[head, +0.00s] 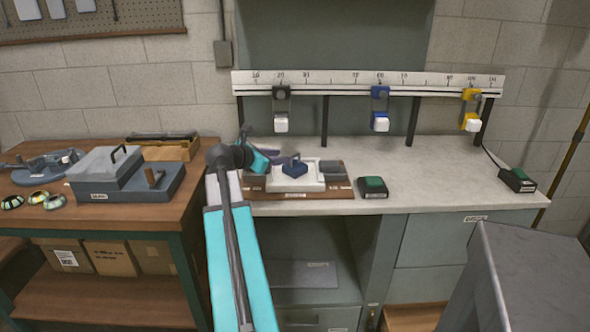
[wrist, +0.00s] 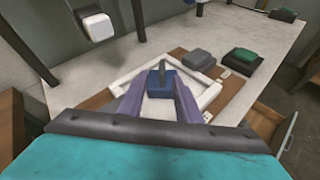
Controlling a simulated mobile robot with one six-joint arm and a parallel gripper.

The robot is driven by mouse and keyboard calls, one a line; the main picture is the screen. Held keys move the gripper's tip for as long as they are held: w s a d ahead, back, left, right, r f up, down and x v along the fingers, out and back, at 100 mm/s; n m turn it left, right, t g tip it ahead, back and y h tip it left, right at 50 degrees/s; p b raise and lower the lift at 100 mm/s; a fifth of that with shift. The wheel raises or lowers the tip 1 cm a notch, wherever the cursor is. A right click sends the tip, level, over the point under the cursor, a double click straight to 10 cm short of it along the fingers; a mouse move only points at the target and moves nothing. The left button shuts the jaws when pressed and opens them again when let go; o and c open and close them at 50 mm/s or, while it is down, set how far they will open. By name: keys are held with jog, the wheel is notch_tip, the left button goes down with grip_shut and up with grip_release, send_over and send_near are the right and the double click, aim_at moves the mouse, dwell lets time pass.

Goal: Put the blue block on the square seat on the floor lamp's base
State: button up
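The blue block (head: 294,168), with an upright dark handle, sits inside a white square frame (head: 312,186) on a brown board on the bench. The block (wrist: 163,83) also shows in the wrist view, between and beyond the tips of my purple fingers. My gripper (head: 274,152) is just left of the block in the head view. In the wrist view my gripper (wrist: 160,98) is open, with its fingers apart on either side of the block; I cannot tell whether they touch it. I cannot make out a floor lamp's base or its square seat.
A grey block (head: 329,168) and a green-topped box (head: 372,186) stand to the right. A white ruled rail (head: 370,80) with black, blue and yellow clamps spans the back. A wooden bench with a grey box (head: 105,166) is left. The right benchtop (head: 440,175) is mostly clear.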

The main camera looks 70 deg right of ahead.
aim_at(296, 156)
jog(key=x, duration=0.7)
jog(key=shift+s+d+f, duration=0.1)
jog(key=shift+d, duration=0.15)
jog(key=shift+p+x, duration=0.3)
jog(key=shift+x, duration=2.3)
jog(key=shift+s, duration=0.15)
jog(key=shift+c, duration=0.4)
jog(key=shift+a, duration=0.1)
grip_shut()
